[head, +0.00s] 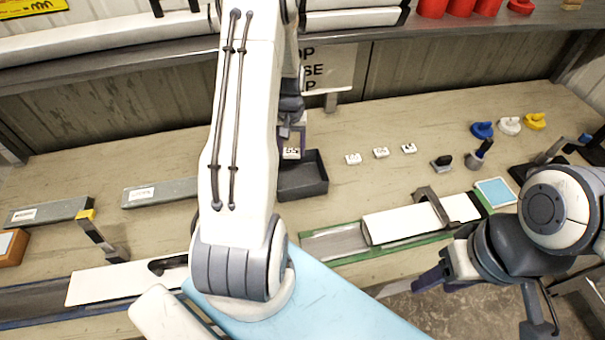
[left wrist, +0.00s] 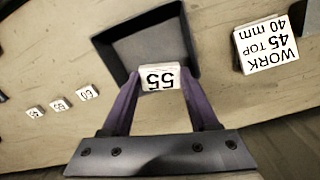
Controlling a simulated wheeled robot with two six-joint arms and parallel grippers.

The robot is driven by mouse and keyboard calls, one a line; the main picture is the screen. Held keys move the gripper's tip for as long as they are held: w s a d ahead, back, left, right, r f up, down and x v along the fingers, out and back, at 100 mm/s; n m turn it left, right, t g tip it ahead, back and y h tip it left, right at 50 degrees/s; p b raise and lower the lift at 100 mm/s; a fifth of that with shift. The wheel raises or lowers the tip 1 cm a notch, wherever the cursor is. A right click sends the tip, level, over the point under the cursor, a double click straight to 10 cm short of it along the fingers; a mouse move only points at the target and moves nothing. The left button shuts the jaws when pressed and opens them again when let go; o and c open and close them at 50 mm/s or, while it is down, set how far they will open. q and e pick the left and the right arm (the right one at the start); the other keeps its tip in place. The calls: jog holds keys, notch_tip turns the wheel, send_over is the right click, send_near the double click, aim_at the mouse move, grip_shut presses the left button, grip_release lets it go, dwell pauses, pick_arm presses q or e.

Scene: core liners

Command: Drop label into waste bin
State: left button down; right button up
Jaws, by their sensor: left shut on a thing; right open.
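My left gripper (left wrist: 161,74) is shut on a small white label (left wrist: 160,79) marked 55. The label also shows in the head view (head: 291,153), beside my left arm. The waste bin is a dark open-topped square box (head: 306,187) on the table; the arm hides its left part. In the left wrist view the bin (left wrist: 188,42) lies beyond the fingertips, and the label overlaps its near side. I cannot tell the label's height over it. My right gripper (head: 440,277) is open and empty at the lower right, near the table's front edge.
Several small white labels (head: 381,153) lie right of the bin. A white block (left wrist: 266,45) with printed text is at the right of the wrist view. Long trays (head: 335,241) line the front. Blue, white and yellow items (head: 509,126) stand at the back right.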

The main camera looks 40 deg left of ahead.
pick_arm(q)
jog(key=shift+f+b, duration=2.05)
jog(key=shift+f, duration=0.75)
jog(key=shift+c, duration=0.4)
grip_release()
jog(key=shift+d, duration=0.1)
jog(key=shift+w+r, duration=0.1)
jog(key=shift+r, duration=0.5)
notch_tip(320, 180, up, 9)
jog(key=shift+r+b, duration=0.2)
jog(key=shift+b, duration=0.8)
